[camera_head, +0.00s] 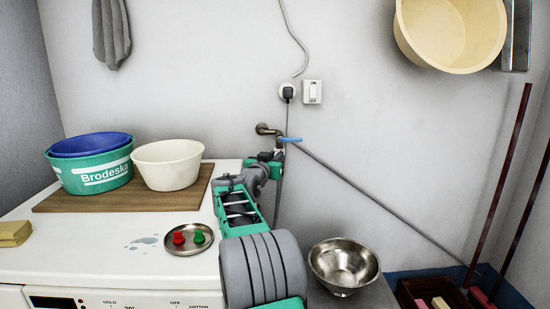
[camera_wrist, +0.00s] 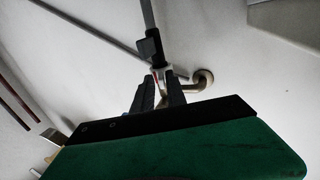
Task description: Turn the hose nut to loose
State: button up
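The brass tap (camera_head: 268,130) comes out of the back wall, with a blue lever (camera_head: 289,139) on it. The tap's curved pipe also shows in the wrist view (camera_wrist: 204,79). A grey hose (camera_wrist: 147,14) with a dark fitting (camera_wrist: 150,46) runs to the tap outlet; this seems to be the hose nut, but its marks are too small to read. My gripper (camera_wrist: 160,76) has its two dark fingers apart, close to the outlet and hose fitting. Whether they touch anything cannot be told. In the head view my arm hides most of the outlet.
A washing machine top (camera_head: 90,245) on the left bears a wooden board (camera_head: 122,201) with tubs, and a small plate (camera_head: 189,248) with a red and a green piece. A steel bowl (camera_head: 343,266) stands right of my arm.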

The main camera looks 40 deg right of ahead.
jog(key=shift+o, duration=1.1)
jog(key=shift+a, duration=0.1)
